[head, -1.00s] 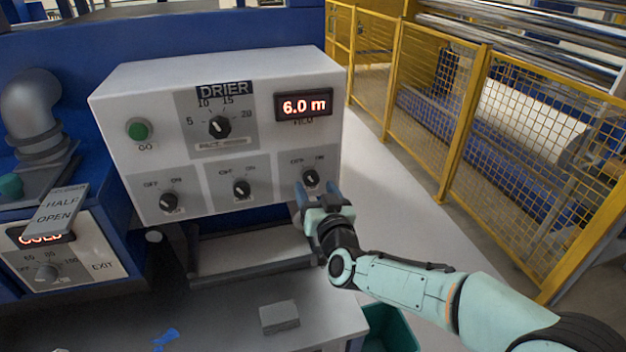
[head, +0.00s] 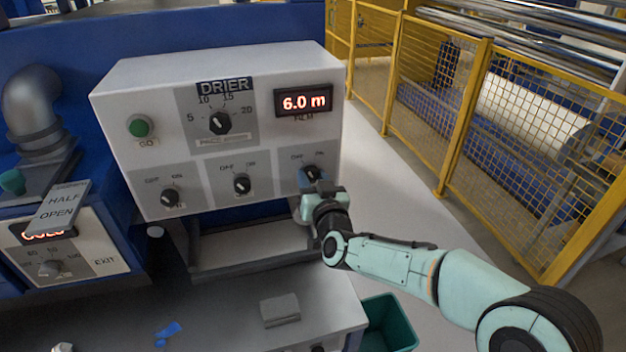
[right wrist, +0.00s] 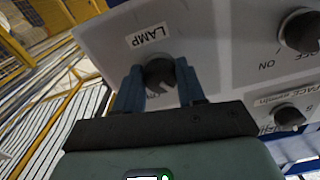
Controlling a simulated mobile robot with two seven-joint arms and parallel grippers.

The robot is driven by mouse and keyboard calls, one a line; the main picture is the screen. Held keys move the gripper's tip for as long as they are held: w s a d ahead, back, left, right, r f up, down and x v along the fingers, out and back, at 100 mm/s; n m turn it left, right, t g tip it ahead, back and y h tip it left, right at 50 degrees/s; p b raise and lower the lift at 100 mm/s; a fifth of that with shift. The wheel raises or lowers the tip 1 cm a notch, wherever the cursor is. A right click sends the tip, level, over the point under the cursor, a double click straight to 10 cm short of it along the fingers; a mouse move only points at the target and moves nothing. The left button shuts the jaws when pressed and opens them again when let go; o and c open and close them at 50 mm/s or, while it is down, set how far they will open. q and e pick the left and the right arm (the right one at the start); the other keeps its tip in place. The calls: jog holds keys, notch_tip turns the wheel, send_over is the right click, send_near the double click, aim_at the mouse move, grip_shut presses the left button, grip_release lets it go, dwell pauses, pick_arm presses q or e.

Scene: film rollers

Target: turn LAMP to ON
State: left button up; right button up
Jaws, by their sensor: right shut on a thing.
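The LAMP knob (head: 311,173) is the black rotary knob at the lower right of the white DRIER panel (head: 150,85), with OFF and ON printed above it. It also shows in the right wrist view as a dark knob (right wrist: 159,70) beside its LAMP label (right wrist: 147,36). My right gripper (head: 312,186) is at the knob, its blue fingers on either side of it, shut on it. My left gripper is not in view.
Two similar knobs, the middle one (head: 241,184) and the left one (head: 169,196), sit on the same row. Above are the PACE dial (head: 219,123), a green button (head: 139,128) and a 6.0 m display (head: 304,102). A yellow fence (head: 465,125) stands at the right.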

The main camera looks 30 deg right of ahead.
jog(key=m+b, duration=0.5)
jog(key=shift+a, duration=0.1)
jog(key=m+b, duration=0.3)
jog(key=m, duration=0.2)
pick_arm(q)
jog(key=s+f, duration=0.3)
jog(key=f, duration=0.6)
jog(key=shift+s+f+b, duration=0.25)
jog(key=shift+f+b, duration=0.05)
jog(key=shift+b, duration=0.15)
pick_arm(e)
jog(key=shift+r+m, duration=0.1)
jog(key=shift+m, duration=0.7)
jog(key=o, duration=1.1)
jog(key=shift+c, duration=0.2)
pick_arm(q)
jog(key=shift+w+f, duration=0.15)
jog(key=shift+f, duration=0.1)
pick_arm(e)
jog(key=v, duration=1.3)
jog(key=shift+s+a, duration=0.15)
